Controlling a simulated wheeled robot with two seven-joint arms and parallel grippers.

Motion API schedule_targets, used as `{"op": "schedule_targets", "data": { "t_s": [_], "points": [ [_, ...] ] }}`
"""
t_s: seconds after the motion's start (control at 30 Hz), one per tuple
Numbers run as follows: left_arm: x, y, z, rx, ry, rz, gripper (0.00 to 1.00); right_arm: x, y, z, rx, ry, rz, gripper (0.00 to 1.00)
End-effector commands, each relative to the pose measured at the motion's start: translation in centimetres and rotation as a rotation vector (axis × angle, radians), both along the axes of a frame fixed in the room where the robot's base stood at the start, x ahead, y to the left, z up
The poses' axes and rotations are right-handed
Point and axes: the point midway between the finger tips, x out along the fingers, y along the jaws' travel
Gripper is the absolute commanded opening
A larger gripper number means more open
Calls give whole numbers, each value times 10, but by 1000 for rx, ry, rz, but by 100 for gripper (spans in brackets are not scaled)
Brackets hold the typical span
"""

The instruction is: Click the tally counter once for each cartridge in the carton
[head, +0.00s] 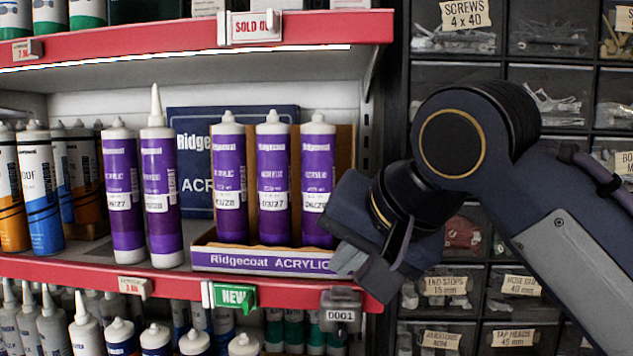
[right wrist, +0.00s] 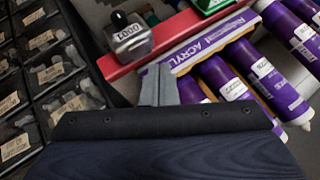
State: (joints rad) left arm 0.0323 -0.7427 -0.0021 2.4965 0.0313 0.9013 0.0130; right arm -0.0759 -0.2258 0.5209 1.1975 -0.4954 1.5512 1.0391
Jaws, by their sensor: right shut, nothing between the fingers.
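The open carton (head: 212,258), labelled Ridgecoat ACRYLIC, stands on the shelf; it also shows in the right wrist view (right wrist: 213,40). Three purple-and-white cartridges (head: 229,175) (head: 273,175) (head: 318,170) stand upright in it. The grey tally counter (head: 341,312) sits at the red shelf edge below the carton's right end and reads 0001; it also shows in the right wrist view (right wrist: 129,38). My right gripper (head: 350,262) is shut and empty, just above the counter and in front of the carton's right end. In the right wrist view its fingertips (right wrist: 158,75) appear apart from the counter. My left gripper is out of view.
Two similar purple cartridges (head: 122,190) (head: 161,190), one with a long nozzle, stand left of the carton. A blue Ridgecoat box (head: 190,150) is behind. A green NEW tag (head: 234,297) hangs on the red shelf edge (head: 60,270). Parts drawers (head: 460,280) fill the right.

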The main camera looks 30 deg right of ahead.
Motion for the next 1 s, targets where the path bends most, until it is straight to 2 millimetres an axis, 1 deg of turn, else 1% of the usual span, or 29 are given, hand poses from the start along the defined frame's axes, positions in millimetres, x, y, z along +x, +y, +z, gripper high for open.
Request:
{"op": "schedule_targets", "data": {
  "t_s": [0.03, 0.17, 0.23, 0.5, 0.67, 1.0],
  "points": [
    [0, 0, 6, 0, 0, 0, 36, 0, 0, 8, 1, -1, 1, 0],
    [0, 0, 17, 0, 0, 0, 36, 1, 0, 22, 0, -1, 0, 0],
    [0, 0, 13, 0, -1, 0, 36, 1, 1, 25, 1, -2, 2, 0],
    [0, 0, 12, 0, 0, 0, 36, 1, 1, 51, 0, -1, 4, 0],
    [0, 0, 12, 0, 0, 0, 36, 0, 0, 57, 0, 0, 2, 0],
    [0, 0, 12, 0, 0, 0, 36, 0, 0, 57, 0, 0, 0, 0]
  ]
}}
